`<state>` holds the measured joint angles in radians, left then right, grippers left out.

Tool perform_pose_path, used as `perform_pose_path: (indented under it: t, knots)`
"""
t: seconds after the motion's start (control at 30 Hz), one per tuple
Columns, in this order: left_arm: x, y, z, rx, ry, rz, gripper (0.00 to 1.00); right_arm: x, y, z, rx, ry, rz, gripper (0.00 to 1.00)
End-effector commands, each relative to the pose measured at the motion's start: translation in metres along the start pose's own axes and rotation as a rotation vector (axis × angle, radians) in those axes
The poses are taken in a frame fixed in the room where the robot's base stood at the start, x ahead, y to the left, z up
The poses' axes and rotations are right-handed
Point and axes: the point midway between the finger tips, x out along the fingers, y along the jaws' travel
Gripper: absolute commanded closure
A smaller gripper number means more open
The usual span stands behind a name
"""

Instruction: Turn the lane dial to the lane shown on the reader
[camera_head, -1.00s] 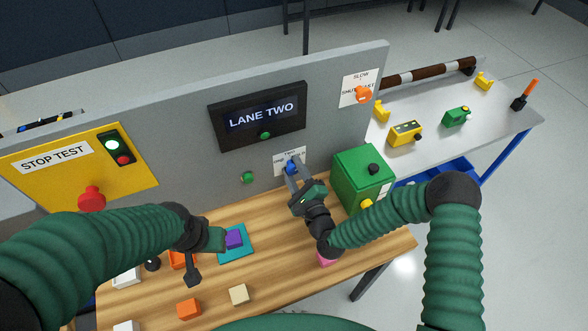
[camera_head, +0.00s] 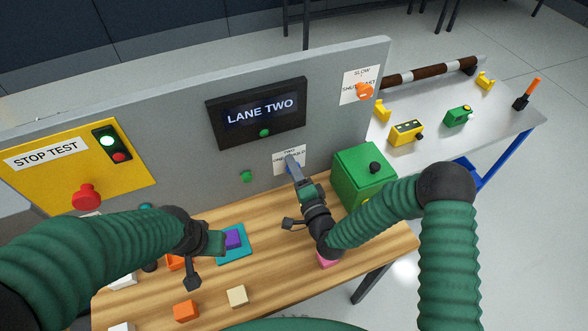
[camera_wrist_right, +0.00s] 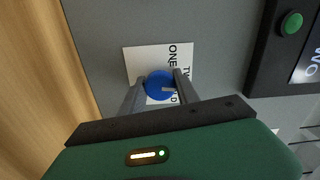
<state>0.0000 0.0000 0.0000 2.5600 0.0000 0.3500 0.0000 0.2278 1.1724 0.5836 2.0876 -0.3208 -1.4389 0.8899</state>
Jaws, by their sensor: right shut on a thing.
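The reader (camera_head: 256,113) on the grey panel shows "LANE TWO". Below it, a white card (camera_head: 279,163) carries the blue lane dial, largely hidden by my gripper in the head view. In the right wrist view the dial (camera_wrist_right: 157,84) sits between the fingers of my right gripper (camera_wrist_right: 160,92), which is shut on it. Its pale mark points right there, toward the card's top side, where partly covered "TWO" lettering begins; "ONE" is at the card's upper edge in that view. My left gripper (camera_head: 205,252) is over the table by a purple block; its jaws are unclear.
A green box (camera_head: 352,168) stands close right of my right gripper. A yellow stop-test panel (camera_head: 75,165) with a red button is at left. A purple block (camera_head: 232,238) lies on a teal mat. Small blocks lie in front; a second table (camera_head: 440,105) stands at right.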

Motion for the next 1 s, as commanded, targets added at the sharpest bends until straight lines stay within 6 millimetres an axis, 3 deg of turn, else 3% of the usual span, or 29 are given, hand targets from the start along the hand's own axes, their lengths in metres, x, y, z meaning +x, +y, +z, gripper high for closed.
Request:
perform_pose_path:
  t: [0.3,0.83,0.87,1.0]
  knots:
    - [0.0043,0.0,0.001,0.0,0.0,0.0,0.64,-0.0021,0.0053,0.0054,-0.114,-0.013,0.011,1.0]
    - [0.0048,0.0,0.0012,0.0,0.0,0.0,0.64,-0.003,0.0073,0.0057,-0.134,-0.015,0.016,1.0]
    - [0.0048,0.0,0.0012,0.0,0.0,0.0,0.64,-0.003,0.0074,0.0057,-0.134,-0.015,0.016,0.59]
    - [0.0047,0.0,0.0011,0.0,0.0,0.0,0.64,-0.0024,0.0061,0.004,-0.135,-0.011,0.013,0.41]
